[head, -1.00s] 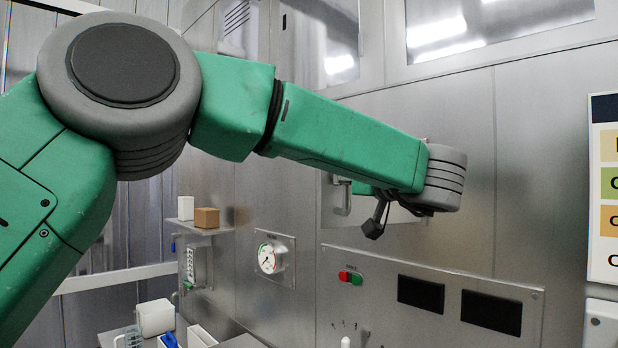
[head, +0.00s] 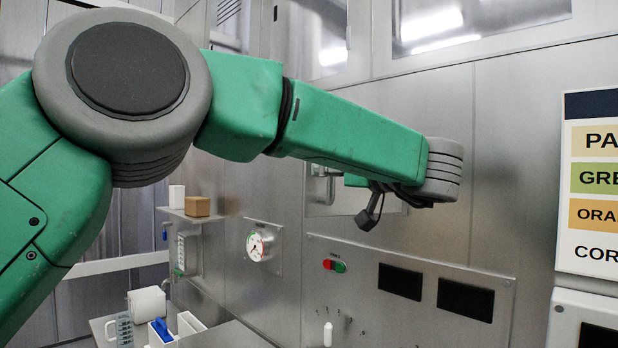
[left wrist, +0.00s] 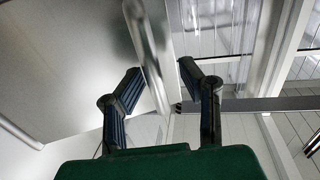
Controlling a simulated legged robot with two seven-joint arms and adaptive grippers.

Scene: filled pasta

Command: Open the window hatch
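The window hatch (head: 318,207) is a metal panel in the wall, partly hidden behind my left arm in the head view. A bar handle (head: 331,186) shows at its left part. My left gripper (head: 368,218) is at the end of the green arm, in front of the hatch and mostly hidden by the wrist. In the left wrist view, its two dark fingers (left wrist: 161,72) are spread, with a metal bar (left wrist: 150,60) passing between them. I cannot tell whether either finger touches the bar. My right gripper is in neither view.
Below the hatch is a control panel (head: 408,313) with red and green buttons (head: 334,266) and dark screens. A gauge (head: 258,243) and a small shelf (head: 190,214) are to the left. A sign (head: 590,185) hangs at the right. Containers (head: 147,303) stand at lower left.

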